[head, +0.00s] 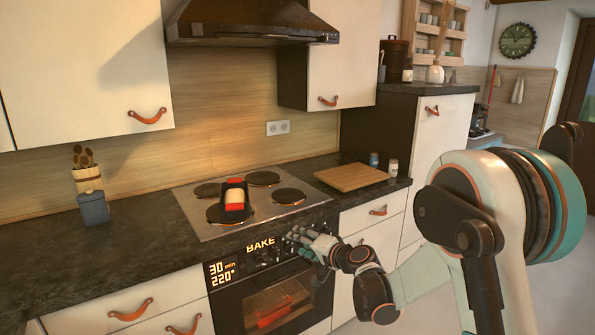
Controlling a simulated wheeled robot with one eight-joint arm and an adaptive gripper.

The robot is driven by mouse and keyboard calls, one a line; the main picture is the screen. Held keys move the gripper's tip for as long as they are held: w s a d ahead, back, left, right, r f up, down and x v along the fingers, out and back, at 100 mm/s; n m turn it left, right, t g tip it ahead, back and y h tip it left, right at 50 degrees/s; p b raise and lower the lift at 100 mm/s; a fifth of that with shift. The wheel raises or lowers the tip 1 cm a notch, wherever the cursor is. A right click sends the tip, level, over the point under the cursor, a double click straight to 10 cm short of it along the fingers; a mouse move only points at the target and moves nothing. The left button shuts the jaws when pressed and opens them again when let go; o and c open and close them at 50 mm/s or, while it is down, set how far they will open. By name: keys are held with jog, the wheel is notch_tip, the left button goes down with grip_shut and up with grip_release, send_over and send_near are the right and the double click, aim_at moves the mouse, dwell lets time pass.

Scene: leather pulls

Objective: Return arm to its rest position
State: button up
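My gripper (308,240) is in front of the oven's top panel, close to its right-hand knobs. Its light-coloured fingers point left toward the oven, and I cannot tell whether they touch a knob. Part of the panel is hidden behind it. My white, black and teal arm reaches in from the right side of the view. The oven (228,305) door is shut. Its display reads BAKE, 30 min and 220°. A red item shows dimly through the oven window.
A wooden board (350,177) and two small shakers lie to the right on the dark counter. A blue canister (93,209) stands at left. Drawers with leather pulls flank the oven.

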jog(key=s+d+r+n+g+h, duration=0.15)
jog(key=s+d+r, duration=0.3)
jog(key=s, duration=0.55)
jog(key=s+d+r+n+g+h, duration=0.1)
jog(key=s+d+r+n+h, duration=0.15)
jog(key=s+r, duration=0.55)
jog(key=s+d+f+h, duration=0.1)
jog(key=s+d+f, duration=0.1)
jog(key=s, duration=0.6)
jog(key=s+d+f+n+g+h, duration=0.1)
jog(key=s+d+f+h, duration=0.1)
jog(key=s+d, duration=0.3)
jog(key=s+d+f+g+h, duration=0.1)
jog(key=s+d, duration=0.3)
jog(key=s, duration=0.7)
jog(key=shift+s+d+f+n+h, duration=0.3)
jog(key=shift+f+h, duration=0.1)
jog(key=shift+h, duration=0.1)
